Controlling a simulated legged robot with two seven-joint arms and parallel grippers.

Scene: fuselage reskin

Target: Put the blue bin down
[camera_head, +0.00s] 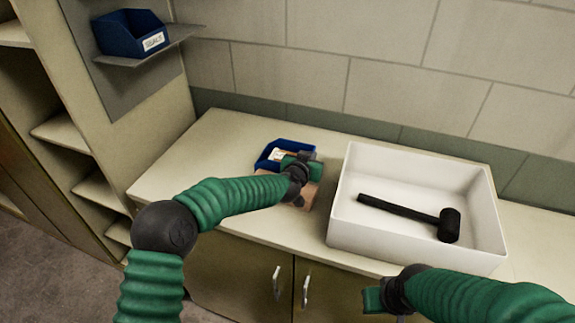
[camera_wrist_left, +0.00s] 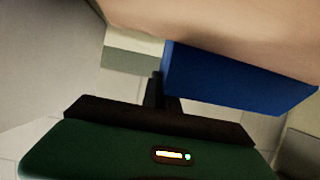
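The small blue bin (camera_head: 268,160) with a white label is over the counter's back, left of the white tray. My left gripper (camera_head: 299,172) is at its right side. In the left wrist view the dark fingers are close together at the edge of the blue bin (camera_wrist_left: 235,82) and appear shut on its wall. Whether the bin touches the counter cannot be told. My right gripper (camera_head: 378,297) is at the counter's front edge, below the tray; its fingers are too hidden to tell open from shut.
A tan block (camera_head: 308,191) is by my left gripper. A white tray (camera_head: 350,205) holding a black mallet (camera_head: 415,213) stands to the right. Another blue bin (camera_head: 130,35) sits on a grey wall shelf (camera_head: 180,38). The counter (camera_head: 190,150) has free room at left.

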